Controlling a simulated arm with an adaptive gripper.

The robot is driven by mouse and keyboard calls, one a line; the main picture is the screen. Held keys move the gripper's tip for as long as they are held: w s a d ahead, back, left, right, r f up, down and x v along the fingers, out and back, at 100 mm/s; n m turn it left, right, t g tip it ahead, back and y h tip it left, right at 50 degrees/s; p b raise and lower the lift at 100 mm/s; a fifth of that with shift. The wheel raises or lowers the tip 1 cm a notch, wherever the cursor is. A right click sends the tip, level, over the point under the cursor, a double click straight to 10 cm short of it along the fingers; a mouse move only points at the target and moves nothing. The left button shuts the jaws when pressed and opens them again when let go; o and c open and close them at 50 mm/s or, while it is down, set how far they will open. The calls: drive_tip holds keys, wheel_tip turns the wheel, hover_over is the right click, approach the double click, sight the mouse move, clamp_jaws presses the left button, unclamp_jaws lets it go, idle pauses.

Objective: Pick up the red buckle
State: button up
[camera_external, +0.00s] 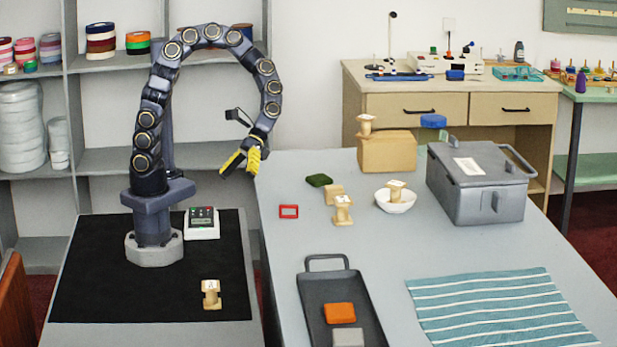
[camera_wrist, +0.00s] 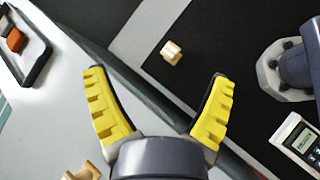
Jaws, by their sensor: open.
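The red buckle (camera_external: 288,211) is a small rectangular frame lying flat on the grey table near its left edge, left of the wooden spools. I cannot see it in the wrist view. My gripper (camera_external: 241,167) hangs in the air above the table's left edge, up and to the left of the buckle in the external view. Its yellow fingers are apart with nothing between them; they also show spread in the wrist view (camera_wrist: 157,78).
A dark handled tray (camera_external: 313,285) is in front, also at the wrist view's upper left. A grey metal box (camera_external: 478,190) stands far right. The table between buckle and tray is clear.

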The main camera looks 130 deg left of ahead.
sight(289, 207)
drive_tip(key=w+a+f+n+t, duration=0.1)
drive_tip(key=a+n, duration=0.1)
drive_tip(key=w+a+f+n+t, duration=0.1)
drive_tip(key=a+n, duration=0.1)
drive_tip(key=a, duration=0.1)
drive_tip(key=w+a+f+n+t+h, duration=0.1)
drive_tip(key=a, duration=0.1)
drive_tip(key=shift+a+f+n+t, duration=0.15)
drive_tip(key=shift+n+t, duration=0.15)
drive_tip(key=shift+n, duration=0.1)
drive_tip(key=a+f+n+t, duration=0.1)
drive_tip(key=a, duration=0.1)
drive_tip(key=a+f+n+t, duration=0.1)
drive_tip(key=a+n, duration=0.1)
drive_tip(key=a+f+n+t, duration=0.1)
drive_tip(key=a, duration=0.1)
drive_tip(key=shift+w+a+f+n, duration=0.1)
drive_tip(key=shift+n, duration=0.3)
drive_tip(key=shift+w+a+f, duration=0.1)
drive_tip(key=shift+f, duration=0.1)
drive_tip(key=shift+y, duration=0.3)
drive_tip(key=x, duration=0.3)
drive_tip(key=w+x, duration=0.1)
drive_tip(key=x, duration=0.3)
drive_tip(key=c, duration=0.9)
